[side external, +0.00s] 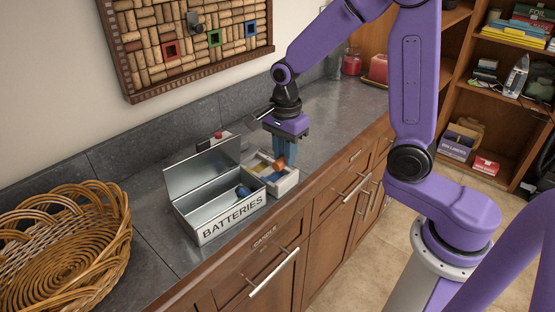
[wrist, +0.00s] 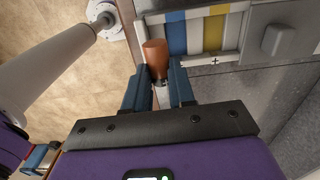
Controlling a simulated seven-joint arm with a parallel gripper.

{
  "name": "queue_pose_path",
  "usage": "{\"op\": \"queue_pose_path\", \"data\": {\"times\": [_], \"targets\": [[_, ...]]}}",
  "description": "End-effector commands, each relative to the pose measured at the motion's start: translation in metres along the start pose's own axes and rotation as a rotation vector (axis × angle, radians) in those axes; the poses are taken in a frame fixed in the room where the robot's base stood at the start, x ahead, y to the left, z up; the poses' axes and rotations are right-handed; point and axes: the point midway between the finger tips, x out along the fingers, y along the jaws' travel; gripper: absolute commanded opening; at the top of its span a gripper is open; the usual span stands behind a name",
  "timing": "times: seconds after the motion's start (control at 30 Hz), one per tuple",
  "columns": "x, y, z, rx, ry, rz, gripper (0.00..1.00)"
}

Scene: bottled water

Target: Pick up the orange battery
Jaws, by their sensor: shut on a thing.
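The orange battery (wrist: 155,52) is between the blue fingertips of my gripper (wrist: 162,82) in the wrist view, at the edge of the white charger (wrist: 236,62). My gripper (side external: 285,153) points down over the charger (side external: 287,186) in the side view and is shut on the orange battery (side external: 280,163). I cannot tell whether the battery touches the charger. A blue battery (wrist: 176,36) and a yellow battery (wrist: 213,33) lie in the charger's slots.
A wicker basket (side external: 65,250) sits farther left. The counter's front edge is close to the charger.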

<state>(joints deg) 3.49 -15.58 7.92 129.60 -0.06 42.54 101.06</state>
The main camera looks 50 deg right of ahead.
Motion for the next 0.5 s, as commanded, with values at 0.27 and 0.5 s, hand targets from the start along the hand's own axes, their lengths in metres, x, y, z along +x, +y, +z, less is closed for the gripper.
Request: {"op": "queue_pose_path", "data": {"times": [0.27, 0.5], "targets": [[-0.037, 0.041, -0.004, 0.0, -0.002, -0.006, 0.0], [-0.054, 0.078, -0.007, 0.0, -0.002, -0.007, 0.0]]}}
